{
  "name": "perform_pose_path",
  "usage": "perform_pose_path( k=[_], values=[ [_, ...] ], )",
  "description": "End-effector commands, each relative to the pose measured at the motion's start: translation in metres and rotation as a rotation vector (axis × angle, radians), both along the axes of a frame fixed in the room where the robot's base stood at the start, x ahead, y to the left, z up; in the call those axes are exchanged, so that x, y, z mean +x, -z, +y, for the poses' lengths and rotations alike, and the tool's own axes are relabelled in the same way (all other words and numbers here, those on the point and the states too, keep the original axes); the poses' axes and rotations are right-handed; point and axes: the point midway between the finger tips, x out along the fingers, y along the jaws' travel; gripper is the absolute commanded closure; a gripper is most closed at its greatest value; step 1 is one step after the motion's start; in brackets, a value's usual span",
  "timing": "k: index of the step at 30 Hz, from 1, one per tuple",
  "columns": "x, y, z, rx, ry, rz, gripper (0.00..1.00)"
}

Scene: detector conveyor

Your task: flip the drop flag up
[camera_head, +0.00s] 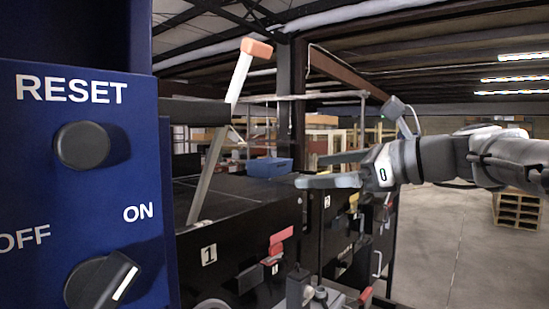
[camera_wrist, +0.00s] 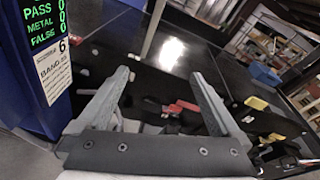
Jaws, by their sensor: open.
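A slim post (camera_head: 207,170) leans up from the conveyor's near edge. A pale arm (camera_head: 240,75) with an orange tip (camera_head: 257,48) stands steeply above it. Red tabs (camera_head: 281,238) sit lower on the conveyor's black side, beside the label 1. Red parts also show between my fingers in the wrist view (camera_wrist: 185,106). I cannot tell for certain which of these is the drop flag. My gripper (camera_head: 309,170) is open and empty, pointing left above the conveyor's side, apart from the post and tabs. Its spread fingers also show in the wrist view (camera_wrist: 160,76).
A blue control cabinet (camera_head: 30,150) with a RESET button (camera_head: 82,145) and an ON/OFF knob (camera_head: 102,281) fills the left. A blue box (camera_head: 270,167) lies on the dark belt (camera_head: 235,195). Yellow parts (camera_head: 353,202) sit farther along. Open floor (camera_head: 445,240) lies right.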

Motion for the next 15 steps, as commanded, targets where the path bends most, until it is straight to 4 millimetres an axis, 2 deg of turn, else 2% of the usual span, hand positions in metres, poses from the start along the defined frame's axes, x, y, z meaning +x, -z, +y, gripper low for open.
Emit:
perform_pose_path(
  k=[1, 3, 6, 11, 15],
  values=[
    [-0.018, -0.008, -0.010, 0.083, 0.020, 0.029, 0.00],
    [-0.036, -0.018, -0.022, 0.185, 0.036, 0.071, 0.00],
    [-0.053, -0.027, -0.034, 0.281, 0.047, 0.107, 0.00],
    [-0.057, -0.032, -0.036, 0.329, 0.049, 0.127, 0.00],
    [-0.045, -0.032, -0.021, 0.327, 0.048, 0.127, 0.00]
  ],
)
